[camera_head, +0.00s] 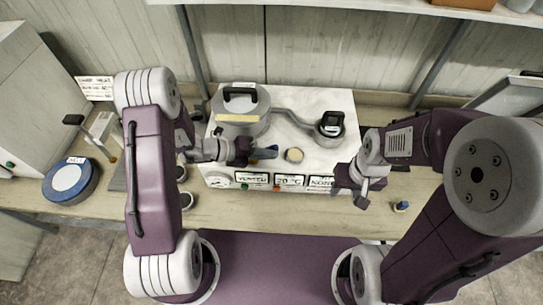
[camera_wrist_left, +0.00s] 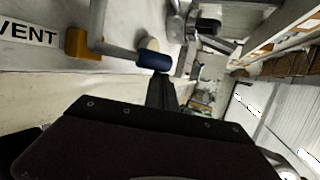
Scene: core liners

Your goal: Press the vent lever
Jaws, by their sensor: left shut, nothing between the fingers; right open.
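A white machine (camera_head: 330,102) stands on the bench in the middle of the head view. The vent lever shows in the left wrist view as a grey rod with a dark blue grip (camera_wrist_left: 153,61), coming from an orange block (camera_wrist_left: 82,44) beside a VENT label (camera_wrist_left: 28,33). The blue grip also shows in the head view (camera_head: 267,153). My left gripper (camera_head: 246,151) is shut and empty, its fingertips close to the blue grip; I cannot tell whether they touch. In the wrist view its fingers (camera_wrist_left: 163,90) lie just below the grip. My right gripper (camera_head: 362,190) is open and empty at the machine's front right.
A round lidded vessel (camera_head: 240,108) and a smaller black-capped part (camera_head: 331,125) sit on the machine, joined by a pipe. A beige round knob (camera_head: 294,155) is right of the blue grip. A blue round container (camera_head: 70,180) stands left. A small blue object (camera_head: 401,206) lies right.

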